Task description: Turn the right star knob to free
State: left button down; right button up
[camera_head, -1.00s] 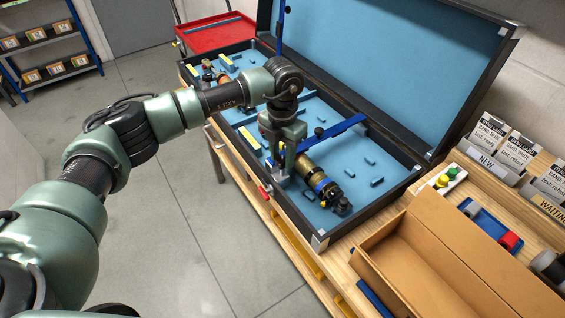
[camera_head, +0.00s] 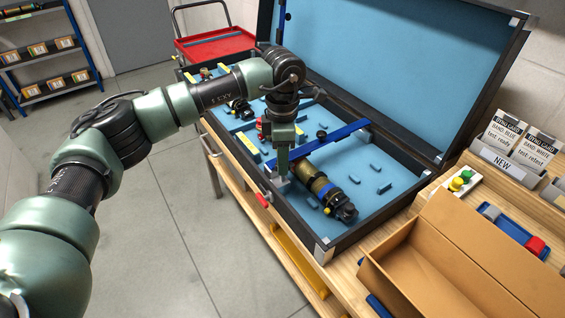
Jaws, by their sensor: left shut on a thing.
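My left gripper (camera_head: 283,180) reaches down from above to the front wall of the open case, at the near end of the blue bar (camera_head: 335,138). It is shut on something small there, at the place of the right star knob. The fingers hide the knob, so its turn position cannot be told. A second blue bar (camera_head: 280,28) stands upright farther left, partly behind my arm. My right gripper is out of view.
The case (camera_head: 330,243) has a blue foam bed and a raised lid (camera_head: 405,70). A cardboard box (camera_head: 455,255), a blue tray (camera_head: 510,228) and card holders (camera_head: 505,168) are to the right. A red cart (camera_head: 215,45) stands behind. The floor at left is clear.

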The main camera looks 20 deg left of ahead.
pick_arm(q)
jog(key=shift+m, duration=0.5)
jog(key=shift+r+b, duration=0.1)
jog(key=shift+b, duration=0.2)
jog(key=c, duration=1)
grip_release()
notch_tip(320, 180, up, 8)
jog(key=shift+f+b, duration=0.1)
jog(key=shift+b, duration=0.4)
